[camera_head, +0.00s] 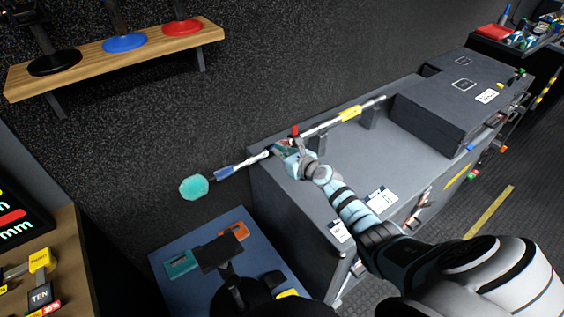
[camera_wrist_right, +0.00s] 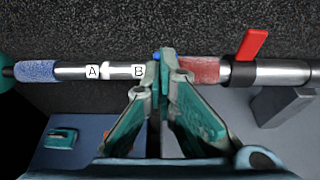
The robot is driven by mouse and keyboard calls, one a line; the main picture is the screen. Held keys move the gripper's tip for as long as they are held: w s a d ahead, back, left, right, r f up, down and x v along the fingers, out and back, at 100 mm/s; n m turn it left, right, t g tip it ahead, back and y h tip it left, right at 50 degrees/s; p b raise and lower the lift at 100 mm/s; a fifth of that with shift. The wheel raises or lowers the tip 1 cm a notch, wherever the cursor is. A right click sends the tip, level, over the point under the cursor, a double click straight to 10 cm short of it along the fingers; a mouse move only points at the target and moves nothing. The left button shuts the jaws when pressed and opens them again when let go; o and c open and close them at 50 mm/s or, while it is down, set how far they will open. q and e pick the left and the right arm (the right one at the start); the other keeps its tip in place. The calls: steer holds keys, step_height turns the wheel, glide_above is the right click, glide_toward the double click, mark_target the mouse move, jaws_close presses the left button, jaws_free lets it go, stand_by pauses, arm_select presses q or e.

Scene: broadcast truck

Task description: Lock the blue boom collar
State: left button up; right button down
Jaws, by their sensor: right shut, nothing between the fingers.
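A silver boom pole (camera_head: 325,126) runs across the grey case, with a teal fuzzy tip (camera_head: 194,187) and a blue sleeve (camera_head: 223,172) at its left end. In the right wrist view the blue sleeve (camera_wrist_right: 36,72), white labels A (camera_wrist_right: 92,72) and B (camera_wrist_right: 138,71), a red band (camera_wrist_right: 200,70) and a red lever (camera_wrist_right: 251,43) line the pole. My right gripper (camera_head: 284,150) is shut and empty at the pole. In the wrist view its fingertips (camera_wrist_right: 157,64) meet between B and the red band, with a small blue part (camera_wrist_right: 157,55) just behind them. Contact cannot be told.
The pole rests on dark supports (camera_wrist_right: 285,106) on the grey case (camera_head: 290,215). A wooden shelf (camera_head: 110,55) with black, blue and red bases hangs at upper left. A blue-grey table (camera_head: 205,235) with teal and orange items stands below the pole's left end.

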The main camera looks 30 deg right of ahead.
steer(key=shift+w+a+r+p, duration=0.1)
steer(key=shift+w+r+p, duration=0.2)
steer(key=shift+w+r, duration=0.75)
steer(key=shift+r+p, duration=0.8)
steer(key=shift+p, duration=0.05)
steer(key=shift+f, duration=0.1)
